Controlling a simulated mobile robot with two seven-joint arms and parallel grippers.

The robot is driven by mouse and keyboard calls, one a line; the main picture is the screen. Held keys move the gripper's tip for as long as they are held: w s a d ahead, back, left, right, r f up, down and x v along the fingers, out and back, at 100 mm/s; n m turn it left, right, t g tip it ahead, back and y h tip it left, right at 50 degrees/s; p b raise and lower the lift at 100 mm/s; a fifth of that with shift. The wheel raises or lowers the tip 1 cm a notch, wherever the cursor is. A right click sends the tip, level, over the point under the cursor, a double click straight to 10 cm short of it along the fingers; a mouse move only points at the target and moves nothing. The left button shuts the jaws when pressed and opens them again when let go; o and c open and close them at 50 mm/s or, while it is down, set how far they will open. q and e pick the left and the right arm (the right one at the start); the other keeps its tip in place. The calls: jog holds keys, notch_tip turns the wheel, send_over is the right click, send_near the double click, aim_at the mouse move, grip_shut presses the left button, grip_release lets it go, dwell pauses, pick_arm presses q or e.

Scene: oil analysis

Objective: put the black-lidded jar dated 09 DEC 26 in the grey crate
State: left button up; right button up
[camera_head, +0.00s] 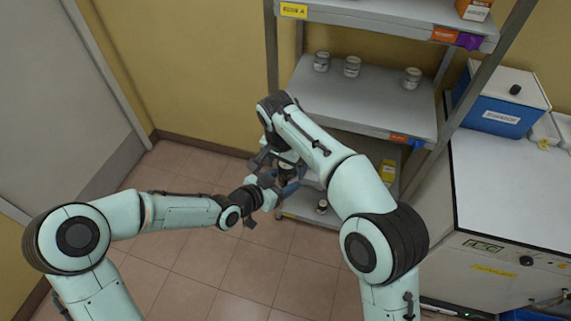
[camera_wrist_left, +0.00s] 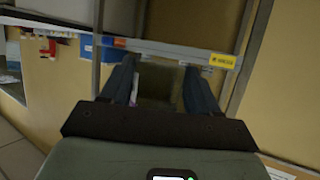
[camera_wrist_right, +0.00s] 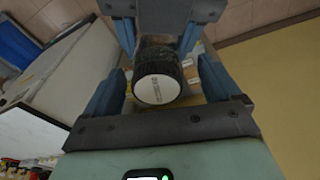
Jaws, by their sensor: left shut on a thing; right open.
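A jar (camera_wrist_right: 158,80) with a black ribbed rim and a white lettered disc on its end shows in the right wrist view; the lettering is too small to read. My left gripper (camera_head: 277,188) is shut on this jar; its fingers come down from the top of the right wrist view (camera_wrist_right: 157,42). My right gripper (camera_head: 272,160) is open, and its fingers (camera_wrist_right: 160,85) stand on either side of the jar, apart from it. In the left wrist view my left fingers (camera_wrist_left: 155,85) frame a dark, unclear shape. I cannot make out a grey crate.
A grey shelf rack stands behind my grippers. Its middle shelf (camera_head: 370,105) bears three jars (camera_head: 352,66). Another jar (camera_head: 322,206) stands on the lower shelf. A blue box (camera_head: 500,105) sits on the white machine (camera_head: 510,190) at the right. The tiled floor at front is clear.

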jog(key=shift+f, duration=0.4)
jog(key=c, duration=1.2)
pick_arm(q)
jog(key=o, duration=1.2)
pick_arm(e)
jog(key=shift+c, duration=0.8)
pick_arm(q)
jog(key=shift+o, duration=0.2)
